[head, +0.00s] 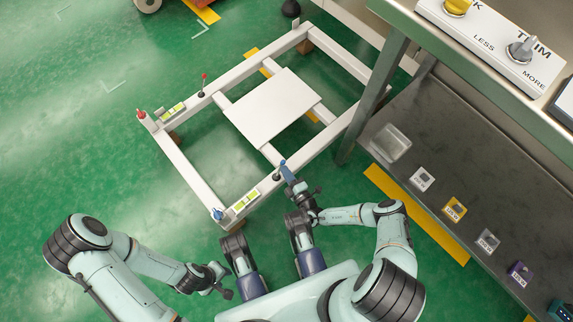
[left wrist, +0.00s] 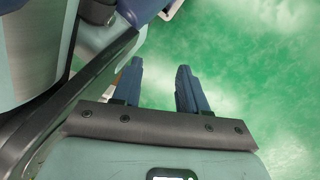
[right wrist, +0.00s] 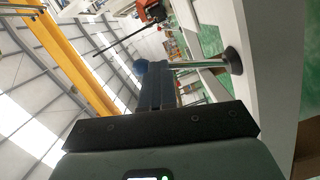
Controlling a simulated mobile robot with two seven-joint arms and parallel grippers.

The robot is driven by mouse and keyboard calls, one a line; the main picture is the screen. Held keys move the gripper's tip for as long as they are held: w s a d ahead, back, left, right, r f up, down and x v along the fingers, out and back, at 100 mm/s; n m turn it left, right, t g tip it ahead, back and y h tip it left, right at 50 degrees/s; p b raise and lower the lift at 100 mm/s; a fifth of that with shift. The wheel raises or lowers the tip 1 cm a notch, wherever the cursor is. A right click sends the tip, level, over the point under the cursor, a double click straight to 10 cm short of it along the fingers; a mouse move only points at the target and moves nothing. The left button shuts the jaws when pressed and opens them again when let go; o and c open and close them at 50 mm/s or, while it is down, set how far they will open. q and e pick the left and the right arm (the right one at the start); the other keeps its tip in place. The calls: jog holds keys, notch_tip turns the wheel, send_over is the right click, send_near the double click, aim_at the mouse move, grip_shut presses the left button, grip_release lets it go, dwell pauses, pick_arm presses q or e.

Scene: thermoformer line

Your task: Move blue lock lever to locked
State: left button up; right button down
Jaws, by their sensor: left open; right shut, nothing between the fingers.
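The blue lock lever has a blue ball knob (head: 283,162) and stands on the near rail of the white frame. In the right wrist view the blue knob (right wrist: 140,66) shows just past my fingertips, and its metal rod (right wrist: 205,64) runs to a dark round base. My right gripper (head: 288,173) is shut with nothing between its fingers, close beside the knob. The fingers partly hide the lever, so I cannot tell whether they touch it. My left gripper (head: 226,282) is open and empty, low over the green floor, away from the frame.
A red lever (head: 203,77) stands on the far rail. A red knob (head: 140,114) and a blue knob (head: 217,213) sit at the left corners. A white plate (head: 271,108) lies across the frame. A grey bench (head: 470,150) with several labelled items stands at right.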

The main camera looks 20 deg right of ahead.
dwell(0.3)
pick_arm(q)
jog(key=w+r+t+p, duration=0.2)
jog(key=w+r+p, duration=0.1)
jog(key=w, duration=0.3)
jog(key=shift+d+r, duration=0.35)
jog(key=shift+r, duration=0.05)
pick_arm(e)
jog(key=s+d, duration=0.2)
jog(key=s, duration=1.1)
jog(key=shift+r, duration=0.35)
jog(key=shift+s, duration=0.1)
